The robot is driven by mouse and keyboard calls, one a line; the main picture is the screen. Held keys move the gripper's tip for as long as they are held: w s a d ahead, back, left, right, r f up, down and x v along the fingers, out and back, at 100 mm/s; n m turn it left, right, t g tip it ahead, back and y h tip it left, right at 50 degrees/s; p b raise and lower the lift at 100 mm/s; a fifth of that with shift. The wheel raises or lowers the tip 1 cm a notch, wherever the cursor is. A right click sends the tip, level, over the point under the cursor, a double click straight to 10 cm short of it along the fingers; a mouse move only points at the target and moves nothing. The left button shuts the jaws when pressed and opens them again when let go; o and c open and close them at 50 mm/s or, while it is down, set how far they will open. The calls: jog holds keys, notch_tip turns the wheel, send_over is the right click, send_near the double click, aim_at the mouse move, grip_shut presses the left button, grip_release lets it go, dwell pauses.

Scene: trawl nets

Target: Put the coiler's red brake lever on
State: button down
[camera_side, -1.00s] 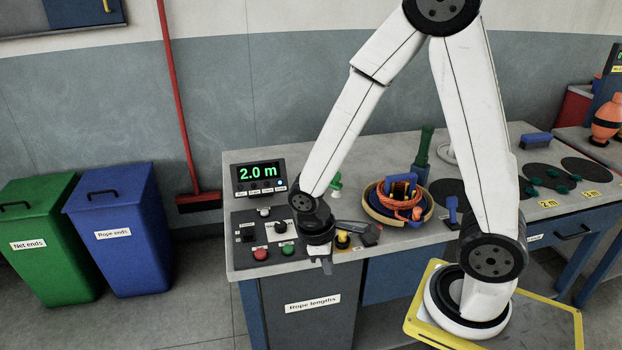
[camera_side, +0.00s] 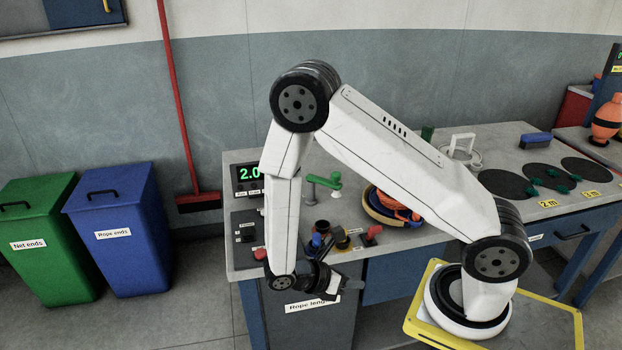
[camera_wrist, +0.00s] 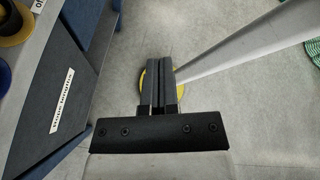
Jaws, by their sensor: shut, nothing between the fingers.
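A small red lever-like part (camera_side: 372,234) stands on the bench's front edge, right of a black-and-yellow piece (camera_side: 343,240). I cannot tell for certain that it is the brake lever. The coiler is not clearly identifiable. My gripper (camera_side: 346,286) is low in front of the bench, before the Rope lengths bin, apart from the red part. In the wrist view my gripper (camera_wrist: 162,72) has its fingers together, empty, pointing over the floor.
A control panel (camera_side: 243,226) and a display (camera_side: 247,172) sit behind my forearm. A tub with orange rope (camera_side: 382,212) and a green-handled valve (camera_side: 324,182) stand on the bench (camera_side: 420,242). The Rope lengths bin (camera_side: 305,306) is beneath; it also shows in the wrist view (camera_wrist: 50,112).

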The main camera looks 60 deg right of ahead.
jog(key=d+f+n+t+h, duration=0.3)
jog(key=f+n+t+h, duration=0.4)
jog(key=n+h, duration=0.5)
jog(key=shift+s+n+h, duration=0.2)
jog(key=shift+n+h, duration=0.2)
jog(key=shift+n, duration=1.8)
jog(key=shift+d+r, duration=0.1)
jog(key=shift+d, duration=0.05)
send_near(380, 232)
jog(key=shift+s+d, duration=1.5)
jog(key=shift+d, duration=0.4)
jog(key=shift+w+d+r, duration=1)
jog(key=shift+w+d, duration=0.1)
jog(key=shift+w, duration=0.2)
